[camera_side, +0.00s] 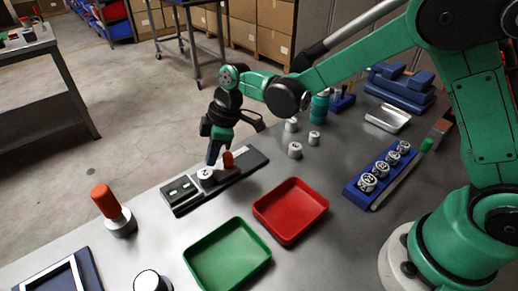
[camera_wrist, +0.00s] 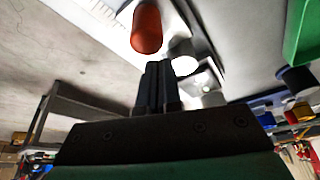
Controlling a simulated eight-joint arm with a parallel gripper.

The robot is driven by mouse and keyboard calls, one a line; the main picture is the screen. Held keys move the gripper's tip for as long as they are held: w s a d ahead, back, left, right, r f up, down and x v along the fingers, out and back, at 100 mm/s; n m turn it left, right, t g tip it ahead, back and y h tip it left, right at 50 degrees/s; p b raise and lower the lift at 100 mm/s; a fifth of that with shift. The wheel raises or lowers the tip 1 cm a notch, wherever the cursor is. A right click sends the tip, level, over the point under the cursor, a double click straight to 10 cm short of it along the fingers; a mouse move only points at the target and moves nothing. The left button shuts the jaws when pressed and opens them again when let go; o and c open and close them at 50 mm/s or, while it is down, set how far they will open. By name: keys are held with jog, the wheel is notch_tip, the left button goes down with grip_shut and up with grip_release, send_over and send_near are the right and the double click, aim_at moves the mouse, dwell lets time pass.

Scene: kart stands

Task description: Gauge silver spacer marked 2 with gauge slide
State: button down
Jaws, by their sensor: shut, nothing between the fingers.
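The gauge slide (camera_side: 243,170) is a dark, long base on the bench, with an orange knob (camera_side: 228,160) and two light windows at its left end. A silver spacer (camera_side: 206,174) with a dark mark on top sits in it, left of the knob; I cannot read the mark. My gripper (camera_side: 211,161) points down just above the slide, close to the spacer and knob. In the wrist view its fingers (camera_wrist: 158,66) are together and empty, with the orange knob (camera_wrist: 147,27) beyond the tips and a bright silver round part (camera_wrist: 184,62) beside them.
Loose silver spacers (camera_side: 295,150) stand behind the red tray (camera_side: 291,212). A green tray (camera_side: 228,258) lies in front. A blue rack (camera_side: 355,192) holds several marked spacers at right. An orange-handled tool (camera_side: 105,202) stands at left, with clear bench around it.

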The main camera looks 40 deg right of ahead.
jog(key=shift+s+d, duration=0.1)
jog(key=shift+d, duration=0.05)
jog(key=shift+d, duration=2)
jog(key=a, duration=0.1)
jog(key=w+a, duration=0.2)
jog(key=a, duration=0.1)
jog(key=shift+r, duration=0.35)
jog(key=v, duration=0.9)
jog(key=shift+r, duration=0.2)
jog(key=shift+s+d+r, duration=0.1)
jog(key=shift+r, duration=2.9)
